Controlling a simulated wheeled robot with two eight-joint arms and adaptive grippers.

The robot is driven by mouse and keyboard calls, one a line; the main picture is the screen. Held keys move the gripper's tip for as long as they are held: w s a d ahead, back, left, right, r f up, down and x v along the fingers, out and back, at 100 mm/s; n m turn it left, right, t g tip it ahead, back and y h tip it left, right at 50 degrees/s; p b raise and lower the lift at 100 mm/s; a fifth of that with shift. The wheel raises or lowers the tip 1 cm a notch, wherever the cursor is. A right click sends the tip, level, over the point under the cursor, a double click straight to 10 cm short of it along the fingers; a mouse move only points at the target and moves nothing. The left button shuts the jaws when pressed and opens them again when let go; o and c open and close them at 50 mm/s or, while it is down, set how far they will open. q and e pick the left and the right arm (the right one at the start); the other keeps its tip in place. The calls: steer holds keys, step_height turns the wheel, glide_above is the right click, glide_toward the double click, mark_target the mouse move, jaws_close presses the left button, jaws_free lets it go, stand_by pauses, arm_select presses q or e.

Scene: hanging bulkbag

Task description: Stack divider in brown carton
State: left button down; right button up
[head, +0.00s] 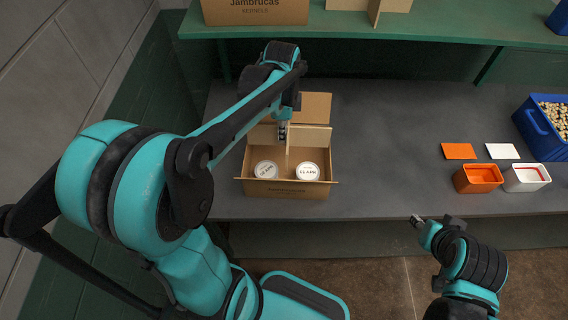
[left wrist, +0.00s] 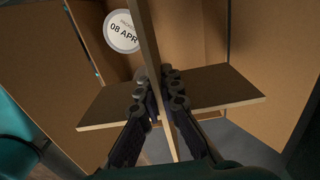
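The brown carton (head: 288,189) stands open on the grey counter, its flaps spread outward. Two round white-lidded containers (head: 265,170) (head: 307,171) sit side by side in its front part. One lid (left wrist: 121,31) shows in the left wrist view, reading 08 APR. The cross-shaped cardboard divider (head: 305,136) is upright at the carton's back half; its lower edge is hidden. My left gripper (head: 283,131) has its fingers on both faces of one divider panel (left wrist: 150,40), apparently pinching it. My right gripper (head: 417,222) is in front of the counter, away from the carton; its fingers are too small to judge.
A green shelf (head: 420,27) above the counter holds another carton (head: 256,11) and another divider (head: 375,10). At right are an orange bin (head: 478,179), a white bin (head: 526,178), two flat lids and a blue crate (head: 538,130). The counter between is clear.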

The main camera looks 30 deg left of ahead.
arm_select(q)
step_height(320, 180, down, 9)
steer(key=shift+f+b, duration=0.1)
steer(key=shift+b, duration=1.1)
step_height(320, 180, down, 4)
steer(key=shift+f+b, duration=0.1)
steer(key=shift+b, duration=0.65)
steer(key=shift+f, duration=0.2)
steer(key=c, duration=2)
jaws_free()
steer(key=shift+o, duration=1.4)
